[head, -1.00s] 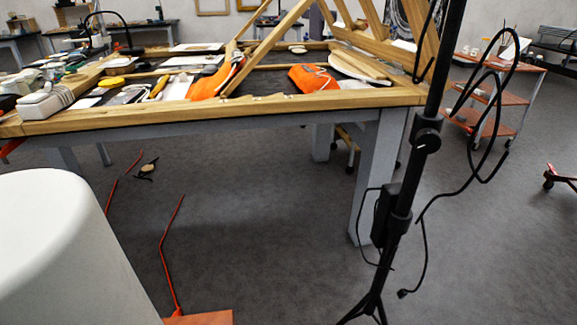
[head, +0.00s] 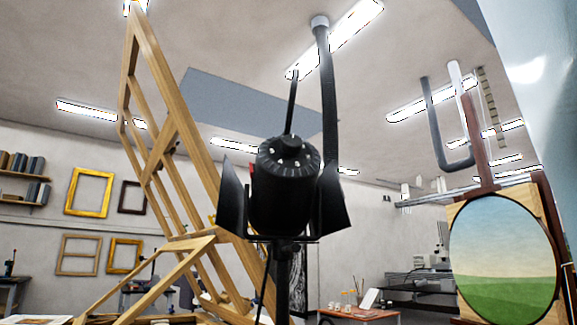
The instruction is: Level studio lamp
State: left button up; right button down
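The studio lamp (head: 284,195) stands in the middle of the head view. It has a black ribbed drum-shaped head with dark flaps on its left and right sides. It sits on a black stand (head: 283,285) that runs down out of the picture. I look up at it from below, and I cannot tell which way it faces or how far it tilts. A dark bar and a thin rod rise above and behind the head; I cannot tell whether they belong to it. Neither of my grippers is in view.
A tall wooden frame (head: 180,140) leans close on the left of the lamp. An oval landscape painting (head: 503,265) on a wooden board stands at the right. A red-topped cart (head: 358,313) is behind, lower right. Gold frames (head: 89,192) hang on the left wall.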

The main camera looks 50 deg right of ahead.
aim_at(284, 185)
jog(key=k+l, duration=0.3)
jog(key=l, duration=0.15)
jog(key=k+l+u, duration=0.1)
jog(key=k+l, duration=0.2)
jog(key=l, duration=0.2)
jog(key=k+l, duration=0.3)
jog(key=i+l+u, duration=0.1)
jog(key=l, duration=0.9)
jog(key=i+l+u, duration=0.15)
jog(key=l, duration=0.4)
